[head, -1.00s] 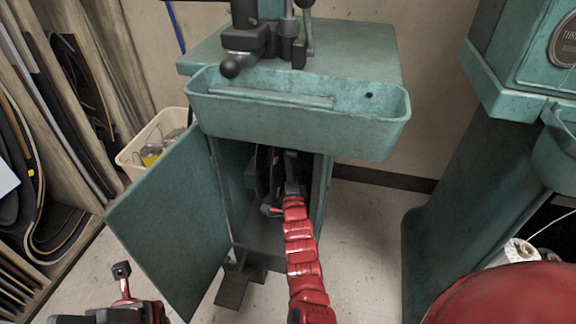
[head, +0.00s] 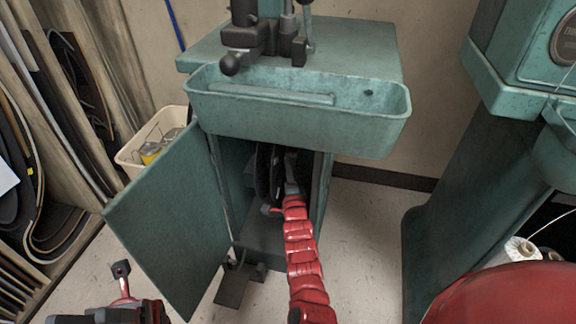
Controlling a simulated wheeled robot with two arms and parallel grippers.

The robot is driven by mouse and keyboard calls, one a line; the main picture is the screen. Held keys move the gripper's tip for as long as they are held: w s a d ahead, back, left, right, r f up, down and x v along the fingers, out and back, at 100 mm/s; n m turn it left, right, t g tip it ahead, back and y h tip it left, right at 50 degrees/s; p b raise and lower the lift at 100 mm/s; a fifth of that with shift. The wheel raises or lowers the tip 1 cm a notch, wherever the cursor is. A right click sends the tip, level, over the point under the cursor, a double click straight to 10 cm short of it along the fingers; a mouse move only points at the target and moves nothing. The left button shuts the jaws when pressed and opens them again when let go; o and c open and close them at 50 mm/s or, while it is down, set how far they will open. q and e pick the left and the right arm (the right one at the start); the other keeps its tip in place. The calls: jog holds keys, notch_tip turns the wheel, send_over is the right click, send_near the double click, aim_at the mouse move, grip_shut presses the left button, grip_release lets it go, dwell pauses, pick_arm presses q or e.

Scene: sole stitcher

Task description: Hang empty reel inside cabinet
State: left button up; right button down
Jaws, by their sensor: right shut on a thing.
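The teal cabinet (head: 322,215) stands under the machine, with its door (head: 170,220) swung open to the left. My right arm reaches into the cabinet, and my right gripper (head: 283,192) is inside the opening, shut on a dark reel (head: 263,172). The reel stands on edge in the shadowed upper part of the cabinet. The fingertips and the reel's hub are mostly hidden, so I cannot tell whether the reel touches a hanger. My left gripper (head: 122,280) is at the lower left, apart from the cabinet; its jaws do not show clearly.
A teal tray (head: 300,128) juts out above the cabinet opening. A foot pedal (head: 233,287) sits on the floor below. A cream bin (head: 133,160) stands behind the door, and a wooden rack (head: 50,130) is at the left. Another teal machine (head: 440,215) stands at the right.

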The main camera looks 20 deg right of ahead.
jog(key=shift+d, duration=0.15)
jog(key=c, duration=0.9)
grip_release()
